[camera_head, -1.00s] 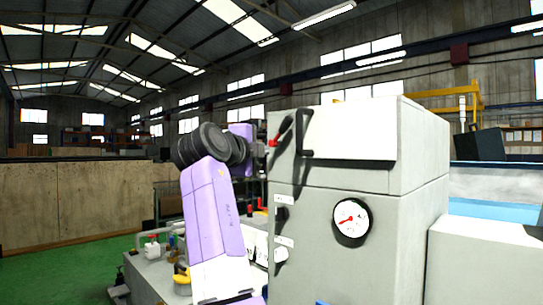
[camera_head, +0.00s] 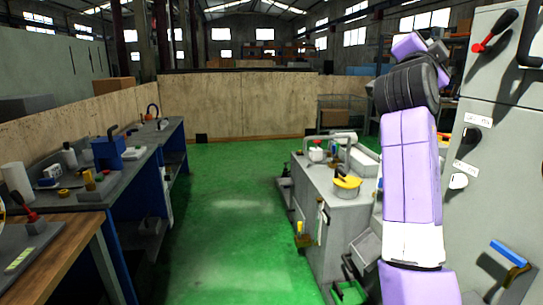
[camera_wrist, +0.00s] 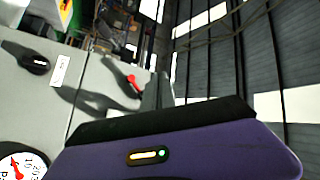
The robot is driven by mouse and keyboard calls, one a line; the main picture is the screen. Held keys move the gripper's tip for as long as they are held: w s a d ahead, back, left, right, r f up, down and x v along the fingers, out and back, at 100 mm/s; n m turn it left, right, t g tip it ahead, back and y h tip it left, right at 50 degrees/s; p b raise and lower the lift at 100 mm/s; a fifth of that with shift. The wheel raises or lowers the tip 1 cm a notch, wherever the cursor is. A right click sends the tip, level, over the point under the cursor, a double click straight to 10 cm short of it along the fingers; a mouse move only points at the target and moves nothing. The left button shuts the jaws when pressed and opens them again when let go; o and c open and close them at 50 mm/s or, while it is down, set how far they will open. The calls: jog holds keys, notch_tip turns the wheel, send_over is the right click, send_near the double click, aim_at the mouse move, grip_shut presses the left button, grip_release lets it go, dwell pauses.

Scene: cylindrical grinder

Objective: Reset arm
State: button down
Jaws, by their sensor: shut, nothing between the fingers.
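My purple arm rises along the right of the head view, beside the grey machine cabinet (camera_head: 480,130). Its far end, near the top, is bent away and the fingers cannot be made out there. In the wrist view my gripper (camera_wrist: 157,88) shows its purple body across the bottom, with narrow dark fingers above it. It is shut and holds nothing. The cabinet's red-tipped lever (camera_head: 492,32) stands to the right of the arm; it also shows in the wrist view (camera_wrist: 132,84), close to the fingers in the picture.
A bench (camera_head: 330,190) carrying a yellow-topped pot (camera_head: 346,186) stands left of my arm. Workbenches with tools (camera_head: 120,165) line the left side. The green floor (camera_head: 235,215) between them is clear. A dial gauge (camera_wrist: 22,165) shows on the cabinet in the wrist view.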

jog(key=a+f+n+t+y, duration=0.35)
jog(key=f+n, duration=0.25)
jog(key=f, duration=0.5)
jog(key=s+a+f+n+y, duration=0.3)
jog(key=s+f, duration=0.2)
jog(key=f, duration=0.3)
jog(key=s+a+f+n+t+y, duration=0.1)
jog(key=s+a+f+n+y, duration=0.1)
jog(key=s+f+n, duration=0.5)
jog(key=s+a+f+y, duration=0.3)
jog(key=s+f, duration=0.1)
jog(key=f, duration=0.6)
jog(key=s+f+g, duration=0.2)
jog(key=s+f, duration=0.4)
jog(key=s, duration=0.8)
jog(key=s+a+f+n+g, duration=0.1)
jog(key=s+f, duration=0.5)
jog(key=s, duration=0.8)
jog(key=s+f+g+y, duration=0.1)
jog(key=s+f+g, duration=0.3)
jog(key=s, duration=1.1)
notch_tip(320, 180, down, 2)
jog(key=shift+a+f, duration=0.1)
jog(key=shift+a, duration=0.2)
